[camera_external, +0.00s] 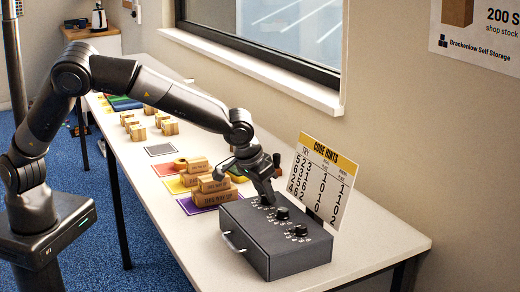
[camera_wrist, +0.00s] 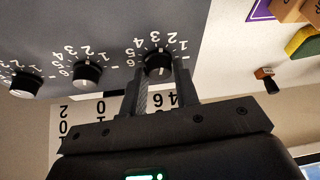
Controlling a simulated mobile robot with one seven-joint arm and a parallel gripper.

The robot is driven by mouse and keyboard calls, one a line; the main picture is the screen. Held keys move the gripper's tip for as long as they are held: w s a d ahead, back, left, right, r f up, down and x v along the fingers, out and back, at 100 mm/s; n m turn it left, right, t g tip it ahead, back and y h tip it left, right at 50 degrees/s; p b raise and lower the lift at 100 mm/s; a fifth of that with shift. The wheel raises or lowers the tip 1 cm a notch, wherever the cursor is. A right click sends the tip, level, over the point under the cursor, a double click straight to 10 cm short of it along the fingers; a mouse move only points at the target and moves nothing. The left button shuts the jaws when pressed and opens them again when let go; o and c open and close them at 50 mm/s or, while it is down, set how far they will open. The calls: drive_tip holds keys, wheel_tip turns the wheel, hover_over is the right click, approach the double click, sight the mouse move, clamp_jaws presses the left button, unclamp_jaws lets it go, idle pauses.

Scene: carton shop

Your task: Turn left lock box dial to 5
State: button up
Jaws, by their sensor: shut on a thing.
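The dark grey lock box (camera_external: 262,243) stands on the table with a row of three black dials on top. My gripper (camera_external: 271,190) reaches down over the left dial, which it mostly hides in the external view. In the wrist view, my gripper (camera_wrist: 162,80) has its two fingers around the left dial (camera_wrist: 158,63), shut on it. White numbers ring this dial; I cannot tell surely which number its mark points to. The middle dial (camera_wrist: 87,73) and right dial (camera_wrist: 25,84) are free; they also show in the external view, the middle dial (camera_external: 282,212) and the right dial (camera_external: 299,230).
A code hints card (camera_external: 324,178) stands upright just behind the box. Wooden blocks (camera_external: 212,190) on coloured mats lie to the left of the box, close to my forearm. A silver handle (camera_external: 231,243) sticks out from the box's front. The table's right end (camera_external: 395,245) is clear.

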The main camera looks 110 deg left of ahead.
drive_tip(key=n+g, duration=0.1)
drive_tip(key=n, duration=0.2)
drive_tip(key=shift+w+n+y, duration=0.1)
drive_tip(key=shift+n+y, duration=0.2)
drive_tip(key=shift+n, duration=0.1)
drive_tip(key=n+g, duration=0.1)
drive_tip(key=n, duration=0.2)
drive_tip(key=shift+w+n+g, duration=0.1)
drive_tip(key=shift+n+g, duration=0.2)
drive_tip(key=shift+g, duration=0.1)
drive_tip(key=n+g, duration=0.1)
drive_tip(key=n, duration=0.2)
drive_tip(key=shift+w+n, duration=0.1)
drive_tip(key=shift+n, duration=0.2)
drive_tip(key=shift+n+g, duration=0.9)
drive_tip(key=shift+n, duration=0.7)
drive_tip(key=shift+n+h, duration=0.3)
drive_tip(key=shift+h, duration=0.1)
drive_tip(key=o, duration=1)
drive_tip(key=shift+w+r, duration=0.1)
